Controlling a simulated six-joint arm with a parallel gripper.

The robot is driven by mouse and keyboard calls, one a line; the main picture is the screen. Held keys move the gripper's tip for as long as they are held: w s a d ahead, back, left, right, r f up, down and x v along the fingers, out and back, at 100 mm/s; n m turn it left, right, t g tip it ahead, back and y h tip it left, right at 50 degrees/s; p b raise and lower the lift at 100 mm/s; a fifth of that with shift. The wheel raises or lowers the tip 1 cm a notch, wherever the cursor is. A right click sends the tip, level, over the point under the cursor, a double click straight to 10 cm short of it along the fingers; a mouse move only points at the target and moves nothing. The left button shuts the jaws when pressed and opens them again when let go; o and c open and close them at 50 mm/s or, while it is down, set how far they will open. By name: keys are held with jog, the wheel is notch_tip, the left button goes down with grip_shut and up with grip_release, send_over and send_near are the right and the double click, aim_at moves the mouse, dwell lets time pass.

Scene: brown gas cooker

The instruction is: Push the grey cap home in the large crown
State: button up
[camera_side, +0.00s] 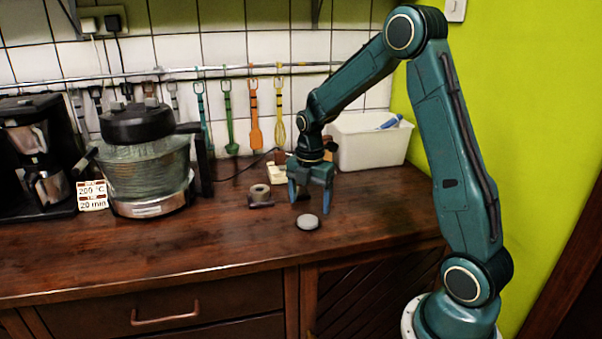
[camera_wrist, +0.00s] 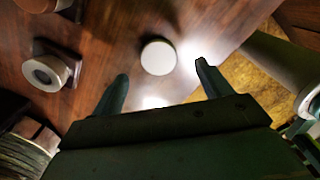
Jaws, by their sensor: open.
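The grey cap (camera_side: 308,222) is a flat round disc lying on the wooden worktop. It shows whole in the wrist view (camera_wrist: 158,57). My gripper (camera_side: 309,206) is open and empty, fingers pointing down, above and just behind the cap. In the wrist view my fingertips (camera_wrist: 161,69) lie either side of the cap, apart from it. A pale ring with a dark hole on a dark block (camera_side: 260,192), which looks like the large crown, stands left of my gripper. It is at the left in the wrist view (camera_wrist: 45,72), with nothing seated in it.
A cream stepped object (camera_side: 277,174) stands behind my gripper, partly hidden. A white bin (camera_side: 370,143) is at the back right. A pot-like appliance (camera_side: 148,170) and a coffee maker (camera_side: 35,150) stand left. The worktop's front left is clear.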

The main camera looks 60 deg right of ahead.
aim_at(308, 220)
jog(key=shift+w+a+f, duration=0.1)
jog(key=shift+a+f, duration=0.05)
jog(key=shift+f, duration=2.45)
jog(key=c, duration=1.1)
